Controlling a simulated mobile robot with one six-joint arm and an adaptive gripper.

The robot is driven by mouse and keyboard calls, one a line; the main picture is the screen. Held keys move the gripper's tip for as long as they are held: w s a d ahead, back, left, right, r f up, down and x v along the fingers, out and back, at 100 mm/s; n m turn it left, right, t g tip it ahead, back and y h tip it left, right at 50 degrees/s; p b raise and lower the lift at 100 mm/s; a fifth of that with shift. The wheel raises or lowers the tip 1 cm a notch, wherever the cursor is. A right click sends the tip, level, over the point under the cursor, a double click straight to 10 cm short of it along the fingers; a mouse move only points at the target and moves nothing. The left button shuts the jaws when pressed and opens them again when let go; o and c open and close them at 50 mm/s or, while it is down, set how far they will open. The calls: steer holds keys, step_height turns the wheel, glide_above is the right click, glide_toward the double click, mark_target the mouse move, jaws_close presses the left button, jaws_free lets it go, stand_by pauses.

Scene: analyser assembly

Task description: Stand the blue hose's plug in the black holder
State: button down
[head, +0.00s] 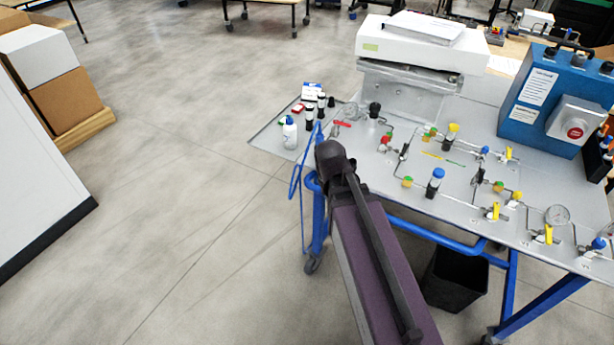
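The blue hose (296,181) hangs in a loop over the table's left front edge. Its upper part runs up past small black-and-white items at the table's left corner. The hose's plug is too small to make out. Small upright black parts (309,123) stand at that corner; I cannot tell which one is the black holder. My arm reaches up from the bottom of the head view, its dark joint in front of the table's front edge, just right of the hose. My gripper does not show.
The grey table (268,140) carries tubing, valves and gauges on its right part. A white squeeze bottle (290,133) stands at the left corner. A white instrument (420,50) and a blue box (545,98) stand behind. A black bin (455,278) is underneath.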

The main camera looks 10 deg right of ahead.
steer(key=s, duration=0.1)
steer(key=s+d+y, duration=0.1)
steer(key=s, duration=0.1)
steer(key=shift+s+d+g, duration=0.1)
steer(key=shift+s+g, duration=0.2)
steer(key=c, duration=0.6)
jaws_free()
